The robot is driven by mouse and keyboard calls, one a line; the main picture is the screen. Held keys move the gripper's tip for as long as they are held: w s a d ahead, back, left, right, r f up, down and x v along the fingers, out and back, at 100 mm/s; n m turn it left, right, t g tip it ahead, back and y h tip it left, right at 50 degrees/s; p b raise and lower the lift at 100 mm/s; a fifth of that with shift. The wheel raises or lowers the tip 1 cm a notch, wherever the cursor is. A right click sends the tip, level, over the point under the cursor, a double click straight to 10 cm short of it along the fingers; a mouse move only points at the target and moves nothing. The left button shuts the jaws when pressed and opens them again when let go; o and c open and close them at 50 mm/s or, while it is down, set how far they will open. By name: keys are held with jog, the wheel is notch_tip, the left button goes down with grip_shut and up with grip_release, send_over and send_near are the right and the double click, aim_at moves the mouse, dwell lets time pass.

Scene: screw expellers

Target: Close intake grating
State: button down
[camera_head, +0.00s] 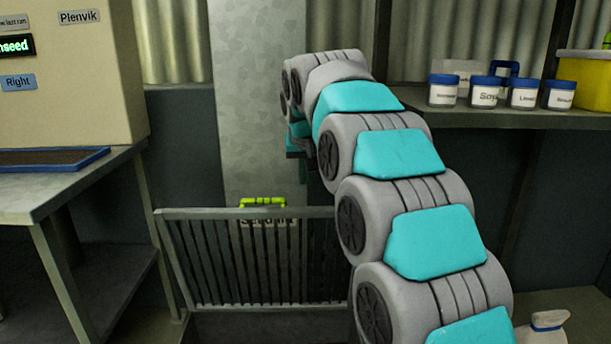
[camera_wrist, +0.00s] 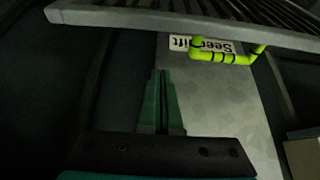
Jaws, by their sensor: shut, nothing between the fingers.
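The intake grating (camera_head: 245,258) is a grey barred panel, standing raised and steeply tilted in the head view. In the head view my arm hides the grating's right end and much of my gripper.
A grey table (camera_head: 60,195) with a blue-edged tray (camera_head: 50,160) stands at left. A shelf (camera_head: 490,118) at right holds several blue-lidded jars (camera_head: 485,90) and a yellow bin (camera_head: 585,80). A pale column (camera_head: 255,100) rises behind the grating. A white bottle (camera_head: 545,328) is at lower right.

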jog(key=x, duration=0.6)
jog(key=shift+f, duration=0.45)
jog(key=shift+s+d+f, duration=0.15)
jog(key=shift+s, duration=1.75)
